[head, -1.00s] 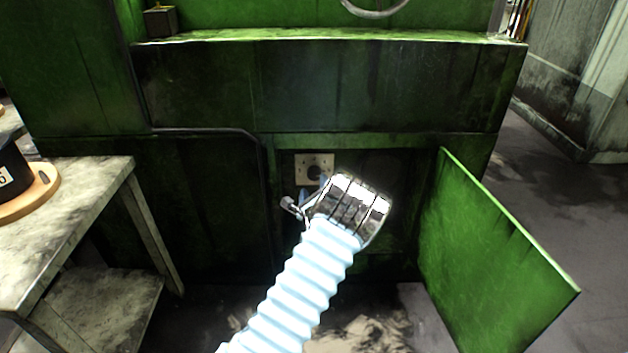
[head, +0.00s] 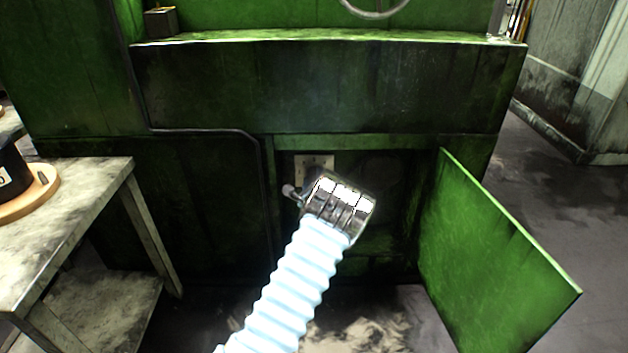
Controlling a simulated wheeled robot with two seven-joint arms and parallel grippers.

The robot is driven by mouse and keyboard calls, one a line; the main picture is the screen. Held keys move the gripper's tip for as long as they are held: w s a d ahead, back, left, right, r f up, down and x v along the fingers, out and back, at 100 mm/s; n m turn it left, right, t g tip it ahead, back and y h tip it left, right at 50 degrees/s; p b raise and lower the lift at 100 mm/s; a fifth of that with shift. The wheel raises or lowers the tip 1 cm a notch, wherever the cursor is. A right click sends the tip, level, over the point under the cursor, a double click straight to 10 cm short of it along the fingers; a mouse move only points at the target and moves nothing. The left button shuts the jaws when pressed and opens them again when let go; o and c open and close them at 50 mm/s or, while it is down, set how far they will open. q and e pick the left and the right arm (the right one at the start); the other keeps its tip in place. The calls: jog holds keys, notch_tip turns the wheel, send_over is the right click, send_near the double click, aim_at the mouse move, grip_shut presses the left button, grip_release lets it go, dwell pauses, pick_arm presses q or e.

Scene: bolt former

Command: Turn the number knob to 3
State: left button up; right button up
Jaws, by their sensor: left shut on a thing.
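The number knob's pale square plate (head: 315,162) shows inside the open compartment of the green machine. The knob on it is hidden behind my left gripper (head: 308,183). My left arm comes up from the bottom, and its gripper is right at the lower part of the plate. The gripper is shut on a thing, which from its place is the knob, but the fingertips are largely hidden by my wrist. The number the knob points to cannot be read. My right gripper is not in view.
The compartment's green door (head: 495,255) stands open to the right. A worn table (head: 75,215) with a round wooden board (head: 40,200) stands at the left. A dark pipe (head: 205,131) runs along the machine front. The floor at the right is clear.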

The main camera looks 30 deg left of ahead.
pick_arm(q)
jog(key=shift+c, duration=0.5)
jog(key=n+b, duration=0.2)
jog(key=shift+f+n, duration=0.15)
jog(key=shift+n, duration=0.15)
jog(key=n+b, duration=0.2)
jog(key=n, duration=0.1)
jog(key=shift+n, duration=0.4)
jog(key=n+b, duration=0.2)
jog(key=n, duration=0.2)
jog(key=shift+f+b, duration=0.1)
jog(key=shift+b, duration=0.2)
jog(key=n+b, duration=0.1)
jog(key=n, duration=0.2)
jog(key=shift+n+b, duration=0.3)
jog(key=shift+n, duration=1.8)
